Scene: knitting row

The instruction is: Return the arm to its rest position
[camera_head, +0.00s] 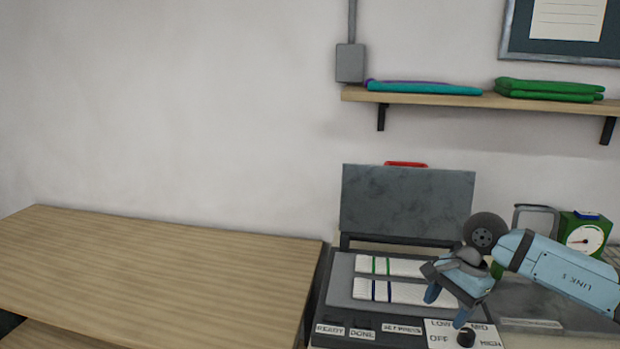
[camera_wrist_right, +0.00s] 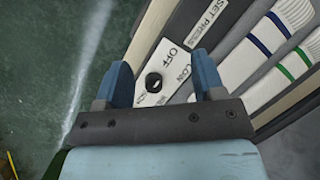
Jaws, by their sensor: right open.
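My right arm (camera_head: 560,272) reaches in from the right in the head view. My right gripper (camera_head: 447,305) is open and empty, with its two blue fingers pointing down over the front right of a grey press. The right wrist view also shows the gripper (camera_wrist_right: 160,80), fingers apart, with a black knob (camera_wrist_right: 153,82) on a white dial plate (camera_wrist_right: 178,68) seen between and beyond them. In the head view the knob (camera_head: 466,337) is just below the fingers; I cannot tell any contact. My left gripper does not show.
The press's dark lid (camera_head: 405,203) stands open behind. Two white striped pieces (camera_head: 385,291) lie on its bed. A green gauge box (camera_head: 583,232) stands to the right. A shelf (camera_head: 440,97) with folded cloths is above. The wooden table (camera_head: 160,275) at left is bare.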

